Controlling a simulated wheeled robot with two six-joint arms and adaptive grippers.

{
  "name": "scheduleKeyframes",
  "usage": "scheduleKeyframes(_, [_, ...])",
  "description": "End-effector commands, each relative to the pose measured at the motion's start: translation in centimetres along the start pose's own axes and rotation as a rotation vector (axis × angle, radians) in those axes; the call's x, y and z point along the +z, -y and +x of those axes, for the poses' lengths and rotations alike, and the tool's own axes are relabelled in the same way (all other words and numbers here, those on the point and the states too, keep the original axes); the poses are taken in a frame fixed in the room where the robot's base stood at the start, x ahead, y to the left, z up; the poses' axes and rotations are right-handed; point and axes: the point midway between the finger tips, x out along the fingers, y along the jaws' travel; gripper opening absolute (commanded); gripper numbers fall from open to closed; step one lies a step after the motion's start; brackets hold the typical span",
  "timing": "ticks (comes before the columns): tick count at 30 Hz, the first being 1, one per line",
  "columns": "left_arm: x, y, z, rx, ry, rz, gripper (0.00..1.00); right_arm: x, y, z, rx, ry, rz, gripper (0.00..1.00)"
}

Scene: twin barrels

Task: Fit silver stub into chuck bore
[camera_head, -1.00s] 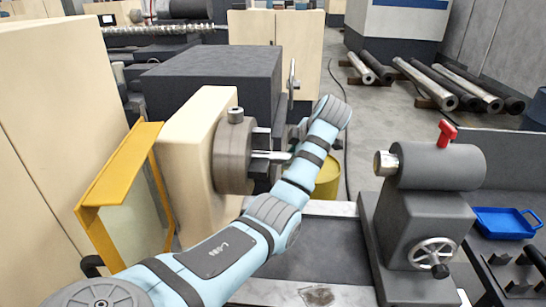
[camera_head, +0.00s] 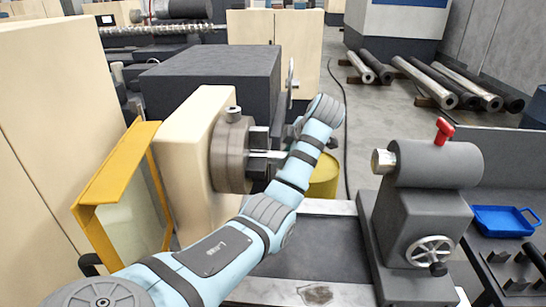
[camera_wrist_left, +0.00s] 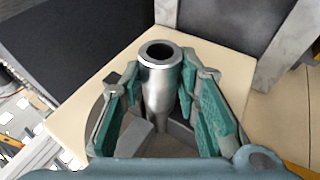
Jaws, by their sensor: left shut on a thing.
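The silver stub (camera_wrist_left: 158,88) is a hollow bright cylinder with a dark hole in its visible end. My left gripper (camera_wrist_left: 158,112) is shut on it, with green pads on either side. In the head view the left gripper (camera_head: 280,158) is at the chuck jaws, partly hidden by my wrist. The chuck (camera_head: 230,156) is a round grey-brown body on a cream headstock, with dark jaws (camera_head: 258,140) facing right. A little silver shows between the jaws. The bore is hidden, so I cannot tell how far the stub sits in it. My right gripper is out of view.
A dark tailstock (camera_head: 435,165) with a silver quill and red lever stands on the right of the bed. A yellow guard (camera_head: 115,165) is on the left. A yellow barrel (camera_head: 324,175) stands behind my arm. A blue tray (camera_head: 503,220) lies at far right.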

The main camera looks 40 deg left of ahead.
Motion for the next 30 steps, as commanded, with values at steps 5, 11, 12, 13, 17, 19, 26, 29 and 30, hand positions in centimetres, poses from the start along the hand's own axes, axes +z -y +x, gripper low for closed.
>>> scheduleKeyframes(5, [-0.3,0.3,0.4,-0.01,-0.005,0.003,0.0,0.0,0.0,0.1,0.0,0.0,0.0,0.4])
scheduleKeyframes(11, [-0.6,0.3,0.5,-0.009,-0.005,0.005,0.0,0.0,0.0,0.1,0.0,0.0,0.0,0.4])
scheduleKeyframes(12, [-0.7,0.3,0.5,-0.009,-0.005,0.005,0.0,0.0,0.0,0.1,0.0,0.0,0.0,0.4])
scheduleKeyframes(13, [-0.7,0.3,0.5,-0.009,-0.006,0.005,0.0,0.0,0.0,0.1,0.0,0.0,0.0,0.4])
scheduleKeyframes(17, [-1.0,0.3,0.6,-0.009,-0.006,0.005,0.0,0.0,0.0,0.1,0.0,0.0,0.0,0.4])
scheduleKeyframes(19, [-1.1,0.3,0.6,-0.008,-0.006,0.005,0.0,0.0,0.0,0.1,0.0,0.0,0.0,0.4])
scheduleKeyframes(26, [-1.2,0.3,0.6,-0.008,-0.006,0.005,0.0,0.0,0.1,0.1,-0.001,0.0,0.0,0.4])
scheduleKeyframes(29, [-1.2,0.3,0.6,-0.008,-0.006,0.005,0.31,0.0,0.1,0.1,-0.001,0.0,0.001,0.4])
scheduleKeyframes(30, [-1.2,0.3,0.6,-0.008,-0.006,0.005,0.37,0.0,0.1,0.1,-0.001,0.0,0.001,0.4])
